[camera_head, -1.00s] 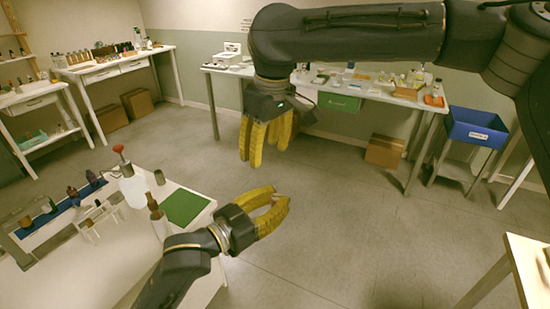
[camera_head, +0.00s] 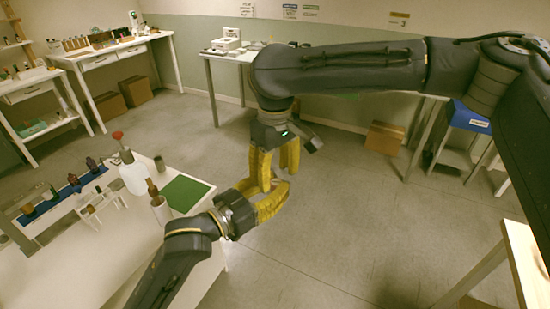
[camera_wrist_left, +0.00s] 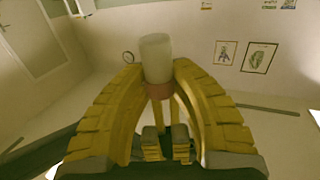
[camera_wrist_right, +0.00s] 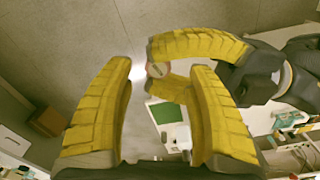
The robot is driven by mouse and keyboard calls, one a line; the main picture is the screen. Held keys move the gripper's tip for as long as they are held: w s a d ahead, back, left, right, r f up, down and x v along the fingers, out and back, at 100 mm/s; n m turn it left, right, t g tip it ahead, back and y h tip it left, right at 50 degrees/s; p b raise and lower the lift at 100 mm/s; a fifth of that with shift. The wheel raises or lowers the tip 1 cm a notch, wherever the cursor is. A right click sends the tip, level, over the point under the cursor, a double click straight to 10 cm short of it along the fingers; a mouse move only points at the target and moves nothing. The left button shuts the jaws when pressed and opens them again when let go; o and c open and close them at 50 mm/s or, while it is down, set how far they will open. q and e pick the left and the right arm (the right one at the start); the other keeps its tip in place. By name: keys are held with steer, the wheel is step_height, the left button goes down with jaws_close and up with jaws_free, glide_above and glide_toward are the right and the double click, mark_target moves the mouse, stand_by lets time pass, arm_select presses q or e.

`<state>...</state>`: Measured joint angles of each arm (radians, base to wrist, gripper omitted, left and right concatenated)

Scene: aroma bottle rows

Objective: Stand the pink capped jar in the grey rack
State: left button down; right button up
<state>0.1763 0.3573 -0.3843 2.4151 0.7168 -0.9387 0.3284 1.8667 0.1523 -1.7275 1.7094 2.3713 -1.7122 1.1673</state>
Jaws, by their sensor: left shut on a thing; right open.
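The pink capped jar (camera_wrist_left: 158,90) sits upright between the fingertips of my left gripper (camera_wrist_left: 157,72) in the left wrist view, its pale cap (camera_wrist_left: 157,55) sticking out past them. In the head view my left gripper (camera_head: 277,191) is shut on it beyond the table's right edge, and the fingers mostly hide it. It also shows end-on in the right wrist view (camera_wrist_right: 157,70). My right gripper (camera_head: 280,177) points down, open, directly above the left fingertips; its fingers (camera_wrist_right: 158,85) lie either side of the jar without visibly gripping it. A grey rack (camera_head: 18,234) stands at the far left, partly cut off.
Open floor (camera_head: 350,215) lies right of the table.

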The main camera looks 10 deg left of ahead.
mark_target(274, 183)
steer(key=shift+f, duration=1.9)
steer(key=shift+c, duration=0.3)
jaws_close()
arm_select(q)
steer(key=c, duration=1.1)
jaws_free()
steer(key=shift+f, duration=0.1)
